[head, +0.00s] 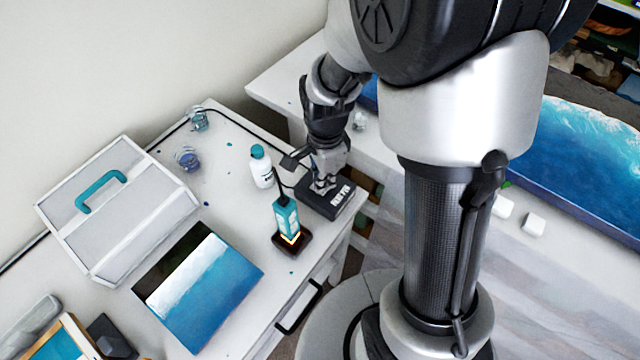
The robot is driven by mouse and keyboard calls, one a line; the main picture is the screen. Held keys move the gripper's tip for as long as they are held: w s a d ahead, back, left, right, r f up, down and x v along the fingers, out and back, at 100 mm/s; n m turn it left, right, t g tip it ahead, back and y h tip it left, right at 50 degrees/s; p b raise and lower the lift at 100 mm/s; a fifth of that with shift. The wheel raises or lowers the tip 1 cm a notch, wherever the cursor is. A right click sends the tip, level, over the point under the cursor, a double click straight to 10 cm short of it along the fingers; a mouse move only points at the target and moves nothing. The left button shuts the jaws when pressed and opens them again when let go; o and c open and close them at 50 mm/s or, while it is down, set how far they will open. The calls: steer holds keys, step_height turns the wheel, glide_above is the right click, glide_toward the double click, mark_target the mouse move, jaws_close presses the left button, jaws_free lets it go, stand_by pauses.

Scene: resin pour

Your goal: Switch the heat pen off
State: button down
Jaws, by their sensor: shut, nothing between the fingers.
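The heat pen (286,219) is teal and stands upright in a dark square holder (292,243) near the right edge of the white table, with an orange glow at its lower end. A black box with white lettering, the heat pen's base unit (340,203), sits just behind and to the right of it. My gripper (321,188) points down at the top of this box, shut and empty. Its fingertips are at or just above the box's upper face; I cannot tell whether they touch. Any switch there is hidden by the fingers.
A white bottle with a teal cap (261,167) stands close left of my gripper. A blue-and-white resin panel (205,290) and a white case with a teal handle (110,215) lie further left. Two small cups (187,158) stand at the back.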

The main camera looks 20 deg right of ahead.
steer(key=shift+f+b, duration=0.35)
steer(key=shift+f, duration=0.15)
steer(key=shift+r, duration=0.1)
steer(key=shift+r+p, duration=2.95)
steer(key=shift+r, duration=0.5)
